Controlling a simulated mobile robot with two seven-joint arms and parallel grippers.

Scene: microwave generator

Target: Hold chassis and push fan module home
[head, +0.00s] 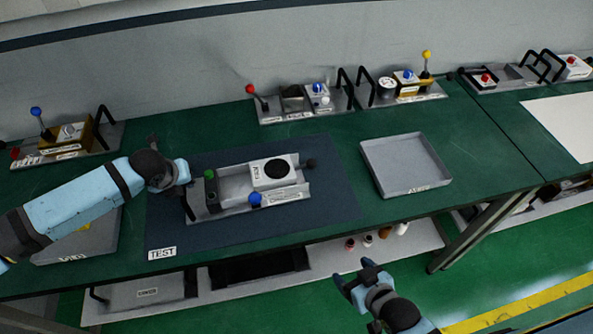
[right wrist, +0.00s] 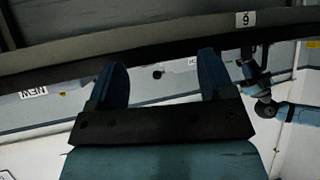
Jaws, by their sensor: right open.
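The grey chassis (head: 234,187) lies on a dark blue mat on the green bench, with a green knob, a blue knob and a black knob on it. The fan module (head: 262,181), a white block with a round black fan, sits in the chassis toward its right end. My left gripper (head: 186,184) is at the chassis's left end; its fingers are small and partly hidden, so I cannot tell contact or opening. My right gripper (head: 357,279) is open and empty, in front of the bench, well apart from the chassis. Its spread blue fingers show in the right wrist view (right wrist: 162,82).
An empty grey tray (head: 405,188) stands right of the mat (head: 160,215). Another tray (head: 75,252) lies under my left arm. Fixtures with coloured knobs (head: 292,118) line the back. Several small items (head: 368,240) stand on the lower shelf. The bench between mat and right tray is clear.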

